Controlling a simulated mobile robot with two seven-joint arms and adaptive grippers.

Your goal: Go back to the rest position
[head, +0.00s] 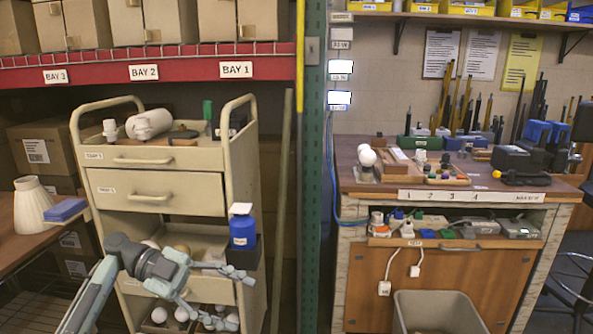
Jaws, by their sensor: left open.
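My left gripper (208,290) is in the lower left of the head view, at the end of my arm coming in from the bottom left. Its fingers are spread and no object shows between them. It appears in front of the lower part of a beige drawer cart (150,188), covering part of the open lower shelves. I cannot tell whether it touches the cart. My right gripper is not in view.
A blue bottle (243,232) stands in a dark holder on the cart's right side. A cream lampshade (32,208) stands on the left table. A workbench (400,180) with tools is at the right, above a grey bin (438,312). A green post (314,180) stands between.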

